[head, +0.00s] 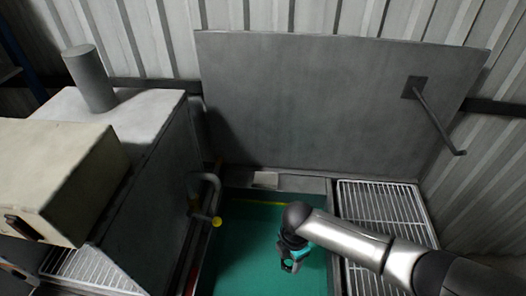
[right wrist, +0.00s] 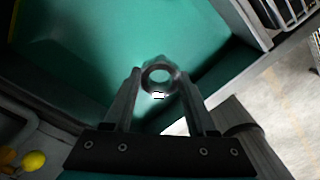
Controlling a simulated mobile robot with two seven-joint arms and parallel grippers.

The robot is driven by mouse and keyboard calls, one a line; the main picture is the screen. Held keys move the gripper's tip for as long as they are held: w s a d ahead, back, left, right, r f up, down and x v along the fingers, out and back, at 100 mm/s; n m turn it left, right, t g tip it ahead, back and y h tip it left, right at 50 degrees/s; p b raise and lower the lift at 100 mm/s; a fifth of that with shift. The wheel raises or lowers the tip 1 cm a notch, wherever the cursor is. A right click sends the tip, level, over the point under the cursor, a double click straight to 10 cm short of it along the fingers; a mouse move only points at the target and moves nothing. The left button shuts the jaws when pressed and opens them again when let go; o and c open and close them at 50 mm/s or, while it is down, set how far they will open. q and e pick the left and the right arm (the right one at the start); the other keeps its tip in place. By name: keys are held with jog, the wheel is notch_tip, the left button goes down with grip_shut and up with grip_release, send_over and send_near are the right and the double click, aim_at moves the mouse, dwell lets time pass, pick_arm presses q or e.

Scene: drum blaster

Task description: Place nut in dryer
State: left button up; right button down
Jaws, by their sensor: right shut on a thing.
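The nut (right wrist: 174,73) is a grey metal ring with a round hole, between the fingertips in the right wrist view. My right gripper (right wrist: 158,78) is shut on it. In the head view the right gripper (head: 290,264) hangs over the green-lined basin (head: 240,245), and the nut is too small to make out clearly. The green floor (right wrist: 120,40) also shows beyond the nut in the right wrist view. A large grey lid (head: 310,105) stands raised behind the basin. I cannot tell for certain which part is the dryer. My left gripper is not in view.
White wire racks (head: 385,215) lie right of the basin. A grey cabinet (head: 150,170) and a beige box (head: 60,175) stand at left. A bent pipe with a yellow end (head: 216,221) reaches over the basin's left edge. A handle (head: 440,125) sticks out from the lid.

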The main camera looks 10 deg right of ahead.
jog(key=shift+w, duration=0.1)
jog(key=shift+w+a+r+m+b, duration=0.1)
jog(key=shift+w+r+m+b, duration=0.1)
jog(key=shift+w+m+b, duration=0.4)
jog(key=r+m+b, duration=0.2)
jog(key=m+b, duration=0.4)
jog(key=b, duration=0.1)
jog(key=d+r+m+b, duration=0.1)
jog(key=r+m+b, duration=0.2)
jog(key=m+b, duration=0.3)
jog(key=s+r+m+b, duration=0.1)
jog(key=r+m+b, duration=0.2)
jog(key=m+b, duration=0.4)
jog(key=shift+d+r+b, duration=0.2)
jog(key=shift+r+b, duration=0.05)
jog(key=shift+b, duration=0.35)
jog(key=shift+s+d+r+m+b, duration=0.1)
jog(key=shift+s+d+m+b, duration=0.1)
jog(key=shift+s+m+b, duration=0.25)
jog(key=shift+s+d+r+m+b, duration=0.1)
jog(key=shift+s+d+m+b, duration=0.15)
jog(key=shift+s+m, duration=0.25)
